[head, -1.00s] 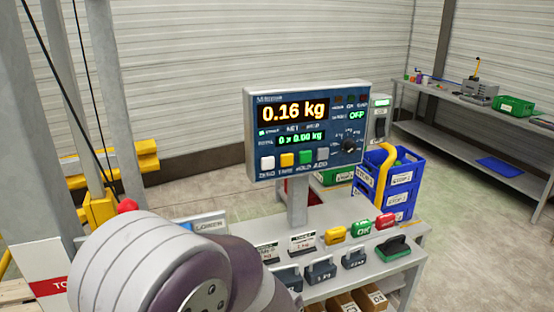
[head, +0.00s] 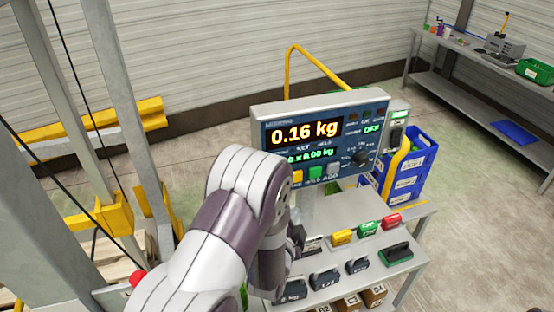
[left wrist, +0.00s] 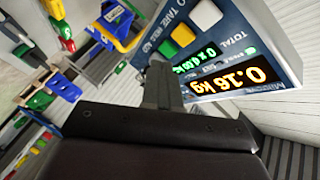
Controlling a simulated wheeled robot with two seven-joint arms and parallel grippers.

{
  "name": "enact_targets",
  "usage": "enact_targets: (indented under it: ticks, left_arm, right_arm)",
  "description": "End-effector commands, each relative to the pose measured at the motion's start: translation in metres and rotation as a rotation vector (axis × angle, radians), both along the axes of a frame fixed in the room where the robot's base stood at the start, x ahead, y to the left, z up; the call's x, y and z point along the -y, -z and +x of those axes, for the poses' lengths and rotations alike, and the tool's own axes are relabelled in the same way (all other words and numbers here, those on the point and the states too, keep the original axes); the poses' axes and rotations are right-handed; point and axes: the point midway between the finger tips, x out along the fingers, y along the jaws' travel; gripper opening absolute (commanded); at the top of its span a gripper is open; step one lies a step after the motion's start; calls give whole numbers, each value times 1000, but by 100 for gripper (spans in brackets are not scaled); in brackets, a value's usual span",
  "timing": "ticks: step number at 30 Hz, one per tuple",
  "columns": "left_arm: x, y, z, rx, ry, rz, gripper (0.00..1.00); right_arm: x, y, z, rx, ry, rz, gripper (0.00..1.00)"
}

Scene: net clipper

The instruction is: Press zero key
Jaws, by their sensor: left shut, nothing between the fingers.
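The weighing indicator (head: 352,111) stands on a post and reads 0.16 kg. In the head view my arm hides its zero key, while the yellow key (head: 297,176) and green key (head: 316,172) show. In the left wrist view the panel is turned over; the white zero key (left wrist: 207,14) is near the top edge, beyond the yellow key (left wrist: 183,34) and green key (left wrist: 168,48). My left gripper (head: 297,236) is shut and empty, low in front of the panel. Its fingertips (left wrist: 158,68) appear below the keys in the wrist view; I cannot tell the gap.
The bench below holds dark weights (head: 325,279), yellow, green and red blocks (head: 367,229), and a green-topped tool (head: 396,253). A yellow-and-grey frame is at left. Another table (head: 470,45) is at back right.

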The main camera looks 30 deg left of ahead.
Motion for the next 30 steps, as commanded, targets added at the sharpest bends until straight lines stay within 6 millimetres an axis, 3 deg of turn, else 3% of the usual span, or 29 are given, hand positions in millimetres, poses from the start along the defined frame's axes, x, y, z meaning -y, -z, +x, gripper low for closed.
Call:
enact_targets:
  ticks: [11,30]
  left_arm:
    - [-2,0,2,6,-2,5,0]
    - [-62,2,52,5,-2,4,0]
  right_arm:
    - [0,1,0,-1,0,0,43]
    - [0,8,0,0,0,0,43]
